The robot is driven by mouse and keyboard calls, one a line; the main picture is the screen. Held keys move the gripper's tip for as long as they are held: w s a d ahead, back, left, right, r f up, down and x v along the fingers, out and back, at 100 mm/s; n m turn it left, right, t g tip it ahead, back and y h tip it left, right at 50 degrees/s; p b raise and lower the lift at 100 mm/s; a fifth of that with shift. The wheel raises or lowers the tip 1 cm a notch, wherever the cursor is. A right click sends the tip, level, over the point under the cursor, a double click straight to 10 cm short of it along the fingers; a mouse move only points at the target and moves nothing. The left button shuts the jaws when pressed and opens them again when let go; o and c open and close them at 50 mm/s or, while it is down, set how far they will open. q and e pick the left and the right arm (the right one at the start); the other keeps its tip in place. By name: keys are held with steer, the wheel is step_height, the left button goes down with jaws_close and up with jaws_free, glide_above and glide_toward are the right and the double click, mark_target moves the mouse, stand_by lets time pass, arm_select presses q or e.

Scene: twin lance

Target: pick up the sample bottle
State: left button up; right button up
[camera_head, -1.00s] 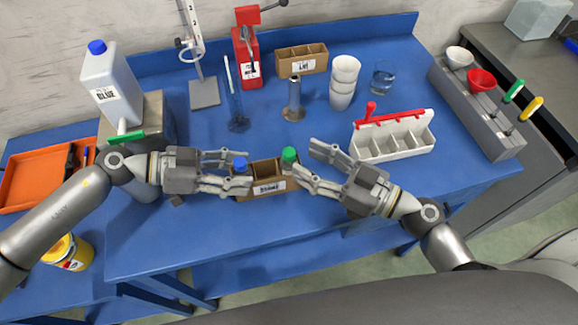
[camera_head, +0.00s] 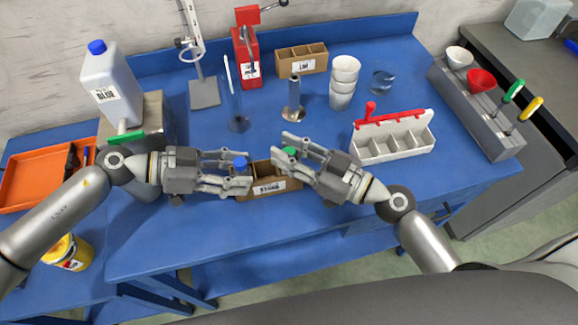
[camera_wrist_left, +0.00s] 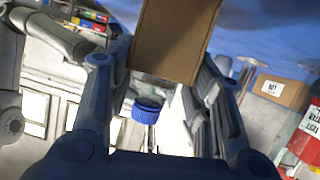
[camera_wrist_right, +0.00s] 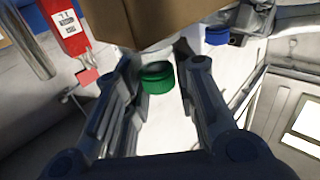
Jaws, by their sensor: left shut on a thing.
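Two capped bottles stand at the cardboard box (camera_head: 268,187) near the table's front: one with a blue cap (camera_head: 240,162), one with a green cap (camera_head: 289,152). My left gripper (camera_head: 246,171) is shut on the blue-capped bottle at the box's left end; its blue cap (camera_wrist_left: 147,109) shows between the fingers in the left wrist view. My right gripper (camera_head: 284,157) is open, with its fingers on either side of the green-capped bottle; the green cap (camera_wrist_right: 157,77) shows between them in the right wrist view. The bottle bodies are mostly hidden.
Behind stand a metal cylinder (camera_head: 294,98), stacked white cups (camera_head: 343,82), a beaker (camera_head: 382,82) and a glass measuring cylinder (camera_head: 236,105). A white compartment rack (camera_head: 393,146) with a red handle is to the right. A white jug (camera_head: 108,85) stands at left. The front table strip is clear.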

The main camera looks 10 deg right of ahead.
arm_select(q)
steer(key=shift+f, duration=0.1)
arm_select(e)
jaws_close()
steer(key=shift+r, duration=0.1)
step_height(320, 180, up, 10)
steer(key=shift+f, duration=0.1)
stand_by(0.4)
arm_select(q)
steer(key=o, duration=1.1)
